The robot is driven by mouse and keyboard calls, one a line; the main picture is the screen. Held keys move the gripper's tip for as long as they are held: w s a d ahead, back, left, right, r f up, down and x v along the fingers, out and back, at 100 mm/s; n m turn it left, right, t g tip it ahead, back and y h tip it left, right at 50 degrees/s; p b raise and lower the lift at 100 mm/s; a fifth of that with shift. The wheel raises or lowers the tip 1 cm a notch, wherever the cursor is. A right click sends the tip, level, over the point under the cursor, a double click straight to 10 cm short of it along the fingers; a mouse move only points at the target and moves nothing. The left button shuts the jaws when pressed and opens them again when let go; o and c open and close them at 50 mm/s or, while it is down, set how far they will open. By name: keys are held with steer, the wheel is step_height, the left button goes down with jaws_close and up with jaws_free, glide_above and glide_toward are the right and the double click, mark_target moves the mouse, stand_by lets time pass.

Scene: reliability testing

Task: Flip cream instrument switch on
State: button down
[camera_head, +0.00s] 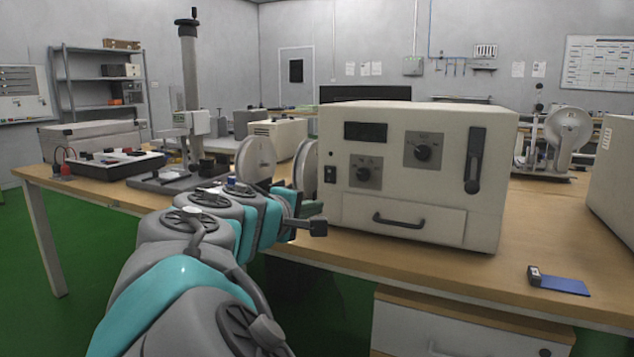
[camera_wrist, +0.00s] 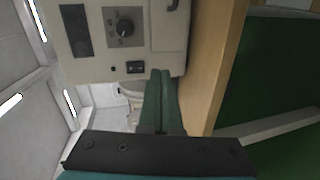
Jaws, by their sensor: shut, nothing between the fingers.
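The cream instrument (camera_head: 420,150) stands upright on the wooden bench, its front face toward me. Its small black rocker switch (camera_head: 329,174) is at the front's left edge, below a small round indicator and left of the lower knob. In the wrist view the switch (camera_wrist: 135,67) shows near the fingertips, slightly to their left; I cannot tell its position. My gripper (camera_head: 312,207) is in front of the instrument's lower left corner, below the switch. Its green fingers (camera_wrist: 159,72) are shut together and empty. They appear apart from the switch.
The instrument also has dials (camera_head: 422,152), a slide lever (camera_head: 474,160) and a drawer handle (camera_head: 398,221). A reel device (camera_head: 257,160) stands close by on the left. A blue flat object (camera_head: 560,285) lies at the bench's right front. Bench space before the instrument is clear.

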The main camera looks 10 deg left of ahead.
mark_target(329, 180)
steer(key=shift+n+t, duration=0.7)
steer(key=a+r, duration=0.1)
steer(key=a, duration=0.1)
steer(key=a+r, duration=0.1)
steer(key=a, duration=0.1)
steer(key=shift+r, duration=0.4)
steer(key=p+x, duration=0.1)
steer(key=x, duration=1.3)
steer(key=shift+w, duration=0.1)
